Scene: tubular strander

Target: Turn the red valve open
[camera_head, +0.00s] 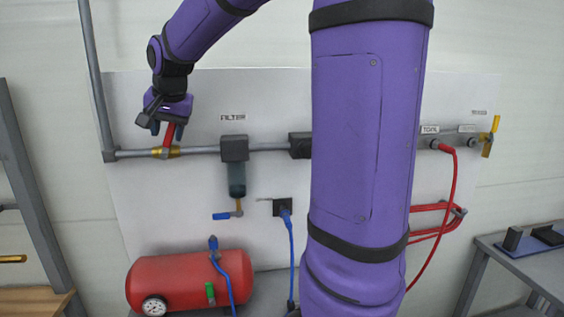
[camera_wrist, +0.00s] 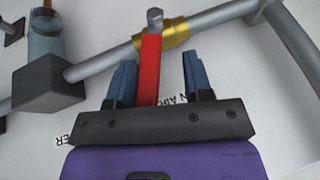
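The red valve handle (camera_head: 168,134) points up from a brass valve body (camera_head: 158,153) on the grey pipe at the left of the wall panel, roughly crosswise to the pipe. In the wrist view the red handle (camera_wrist: 150,70) runs from its bolt end down between my two blue fingers, and the brass body (camera_wrist: 176,33) shows behind it. My gripper (camera_head: 168,129), also in the wrist view (camera_wrist: 161,72), is open around the handle. There is a gap on both sides, smaller on the left finger's side. The handle's lower end is hidden by the gripper's palm.
A filter (camera_head: 235,150) hangs from the pipe to the right, with a blue-handled valve (camera_head: 222,216) below. A red tank (camera_head: 190,281) stands lower down. A yellow-handled valve (camera_head: 488,146) and red hose (camera_head: 452,190) are at the right. My arm covers the middle of the panel.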

